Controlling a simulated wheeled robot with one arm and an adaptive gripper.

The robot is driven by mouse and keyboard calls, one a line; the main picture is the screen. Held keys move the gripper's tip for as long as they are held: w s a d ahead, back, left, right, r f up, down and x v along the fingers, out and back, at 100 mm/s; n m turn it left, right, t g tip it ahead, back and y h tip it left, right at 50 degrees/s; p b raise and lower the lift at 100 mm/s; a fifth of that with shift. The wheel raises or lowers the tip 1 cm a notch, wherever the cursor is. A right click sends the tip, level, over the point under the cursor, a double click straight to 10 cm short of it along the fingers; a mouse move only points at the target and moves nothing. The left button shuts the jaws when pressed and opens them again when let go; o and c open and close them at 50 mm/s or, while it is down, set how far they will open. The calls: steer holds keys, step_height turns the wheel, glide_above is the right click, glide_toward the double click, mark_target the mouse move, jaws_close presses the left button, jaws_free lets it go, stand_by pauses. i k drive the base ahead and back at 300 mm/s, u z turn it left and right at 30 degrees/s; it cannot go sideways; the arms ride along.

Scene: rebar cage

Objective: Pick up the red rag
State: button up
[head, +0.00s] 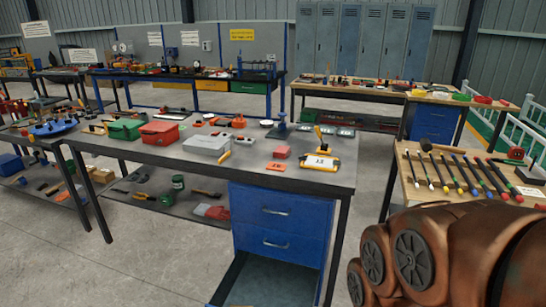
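A crumpled red item that looks like the red rag (217,213) lies on the lower shelf (150,201) of the middle workbench, left of the blue drawers. A grey item (201,209) touches its left side. It is small in the picture, so I cannot be sure that it is cloth. A small pinkish-red block (282,152) and a flat red piece (275,166) lie on the benchtop. My gripper is not in view.
The middle workbench (245,173) holds a red toolbox (160,133), a green case (126,129) and a yellow clipboard (322,162). Blue drawers (277,225) stand under its right end. Bare floor (150,265) lies in front.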

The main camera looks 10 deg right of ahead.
mark_target(282, 152)
steer(key=u, duration=1.55)
steer(key=i, duration=4.7)
steer(key=z, duration=3.9)
steer(key=i, duration=1.05)
